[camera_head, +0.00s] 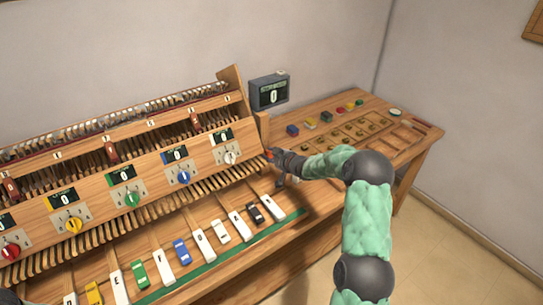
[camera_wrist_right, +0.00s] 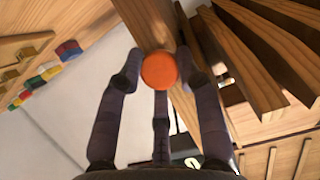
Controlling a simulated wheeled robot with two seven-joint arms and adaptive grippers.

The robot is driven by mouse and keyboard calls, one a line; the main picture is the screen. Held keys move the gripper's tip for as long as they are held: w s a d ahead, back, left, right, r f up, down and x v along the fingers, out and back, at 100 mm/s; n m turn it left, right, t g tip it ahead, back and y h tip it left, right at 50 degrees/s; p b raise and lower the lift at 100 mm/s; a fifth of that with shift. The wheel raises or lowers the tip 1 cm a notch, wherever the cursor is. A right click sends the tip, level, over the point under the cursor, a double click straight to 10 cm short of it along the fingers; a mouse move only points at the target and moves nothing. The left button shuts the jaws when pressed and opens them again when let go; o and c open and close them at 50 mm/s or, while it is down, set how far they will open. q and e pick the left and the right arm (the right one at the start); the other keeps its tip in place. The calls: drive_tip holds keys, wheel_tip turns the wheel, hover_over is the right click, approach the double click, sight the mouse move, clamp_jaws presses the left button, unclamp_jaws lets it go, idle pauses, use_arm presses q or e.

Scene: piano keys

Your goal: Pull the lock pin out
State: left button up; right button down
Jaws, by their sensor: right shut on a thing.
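The lock pin shows as a round orange knob (camera_wrist_right: 159,71) in the right wrist view, seen end-on against a wooden post. In the head view its orange head (camera_head: 269,155) is a small spot at the right end of the key assembly. My right gripper (camera_head: 274,154) reaches it from the right. In the right wrist view the dark fingers of that gripper (camera_wrist_right: 160,76) are shut on the knob, one at each side. The pin's shaft is hidden behind the knob. My left gripper is not in view.
A wooden piano frame (camera_head: 150,180) with colored dials and small displays fills the left. A counter box (camera_head: 269,91) stands behind. The right tabletop holds several colored blocks (camera_head: 326,117) and a slotted wooden tray.

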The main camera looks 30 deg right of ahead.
drive_tip(key=shift+f+v, duration=0.25)
drive_tip(key=shift+v, duration=1.05)
drive_tip(key=shift+f, duration=0.1)
drive_tip(key=shift+d, duration=0.1)
drive_tip(key=c, duration=0.9)
unclamp_jaws()
drive_tip(key=shift+s, duration=0.15)
drive_tip(key=shift+o, duration=0.3)
drive_tip(key=shift+s, duration=0.1)
